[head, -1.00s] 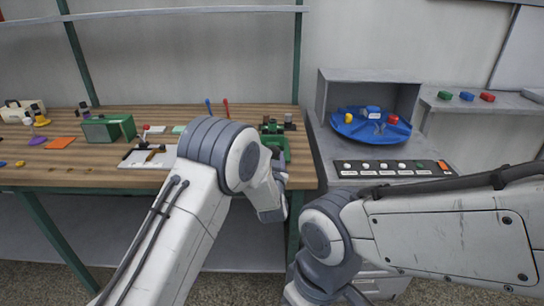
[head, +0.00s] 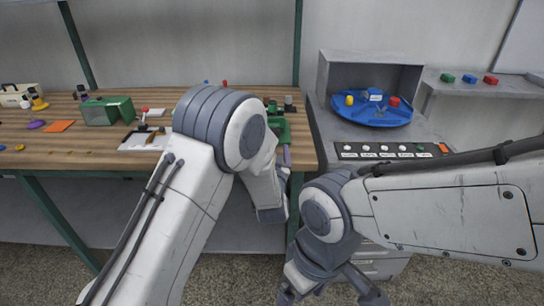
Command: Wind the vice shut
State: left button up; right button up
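The green vice (head: 280,130) stands at the right front end of the wooden bench, partly hidden behind my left arm. Its jaws and handle are too small and covered to make out. My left arm's elbow is in front of the bench, and its wrist hangs just below and in front of the vice. The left gripper's fingers are hidden or cannot be told apart from the parts by the vice. My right gripper (head: 330,291) is low at the bottom edge, below and in front of the vice, with its fingers spread and nothing visible between them.
On the wooden bench (head: 60,160) are a green box (head: 106,111), a white plate with a lever (head: 143,140) and small items. Right stand a blue turntable (head: 372,113) in a grey housing, a button panel (head: 390,150), and a shelf (head: 470,88) with coloured blocks.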

pick_arm(q)
jog(key=s, duration=0.4)
jog(key=shift+s, duration=0.25)
